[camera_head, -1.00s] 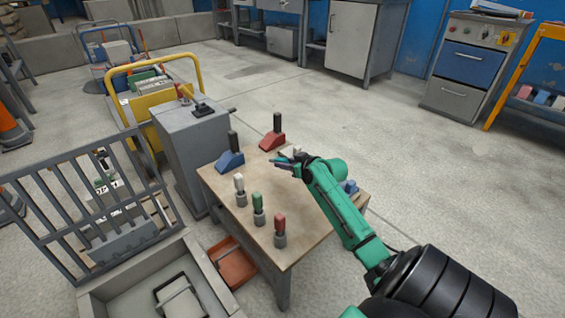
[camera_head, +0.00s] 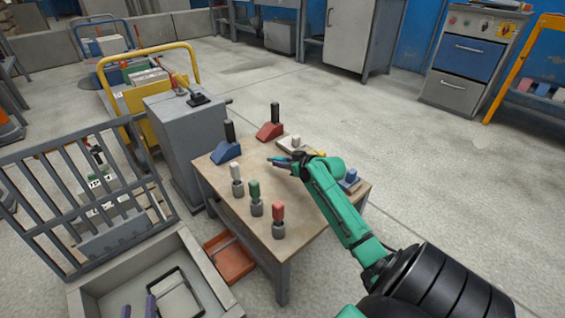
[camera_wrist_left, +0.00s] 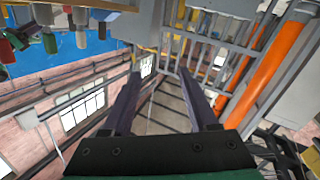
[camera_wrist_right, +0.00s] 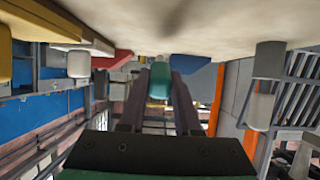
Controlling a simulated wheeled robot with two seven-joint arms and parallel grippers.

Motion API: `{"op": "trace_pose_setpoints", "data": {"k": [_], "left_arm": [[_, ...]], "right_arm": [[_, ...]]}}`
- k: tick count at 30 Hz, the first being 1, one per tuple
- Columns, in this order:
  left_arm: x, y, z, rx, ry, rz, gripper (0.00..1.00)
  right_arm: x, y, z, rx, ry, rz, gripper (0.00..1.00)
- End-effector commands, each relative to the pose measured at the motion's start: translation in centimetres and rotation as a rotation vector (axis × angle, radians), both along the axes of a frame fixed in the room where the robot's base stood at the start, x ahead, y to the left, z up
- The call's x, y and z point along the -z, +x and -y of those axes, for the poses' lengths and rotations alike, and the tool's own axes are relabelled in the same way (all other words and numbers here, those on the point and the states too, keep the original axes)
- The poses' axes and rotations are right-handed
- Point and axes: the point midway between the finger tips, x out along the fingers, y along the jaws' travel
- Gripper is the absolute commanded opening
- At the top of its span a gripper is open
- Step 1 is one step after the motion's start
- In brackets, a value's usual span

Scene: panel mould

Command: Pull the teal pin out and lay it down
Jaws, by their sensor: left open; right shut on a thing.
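My right gripper (camera_head: 275,159) is low over the middle of the wooden table (camera_head: 310,222), with its fingers pointing left. It is shut on the teal pin, which shows between the fingers in the right wrist view (camera_wrist_right: 159,80). The fingers hide part of the pin, and I cannot tell whether it touches the tabletop. My left gripper (camera_head: 138,307) is at the bottom edge of the head view, away from the table. In the left wrist view its fingers (camera_wrist_left: 166,95) are apart with nothing between them.
White (camera_head: 236,173), green (camera_head: 255,190) and red (camera_head: 278,212) pins stand in grey sockets along the table's near-left side. Blue (camera_head: 226,151) and red (camera_head: 270,131) blocks with black handles stand at the back. A pale plate (camera_head: 290,145) lies behind my right gripper. A grey cabinet (camera_head: 185,130) adjoins the table's left.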

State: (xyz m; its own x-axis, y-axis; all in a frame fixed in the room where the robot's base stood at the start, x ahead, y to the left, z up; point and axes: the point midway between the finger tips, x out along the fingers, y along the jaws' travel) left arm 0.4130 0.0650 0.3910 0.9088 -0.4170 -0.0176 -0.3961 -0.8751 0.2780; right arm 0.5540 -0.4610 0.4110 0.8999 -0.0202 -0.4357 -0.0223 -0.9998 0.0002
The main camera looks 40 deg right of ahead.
Motion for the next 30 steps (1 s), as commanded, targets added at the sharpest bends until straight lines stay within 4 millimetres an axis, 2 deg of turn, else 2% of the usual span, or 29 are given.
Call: {"op": "trace_pose_setpoints", "data": {"k": [12, 30], "left_arm": [[-6.4, 2.8, -0.6, -0.028, -0.029, 0.195, 0.59], [-15.1, 4.5, -1.5, -0.067, -0.077, 0.448, 0.59]], "right_arm": [[0.6, 0.0, 0.0, 0.0, 0.0, 0.001, 0.0], [1.4, 0.0, 0.0, 0.0, 0.0, 0.001, 0.0]]}}
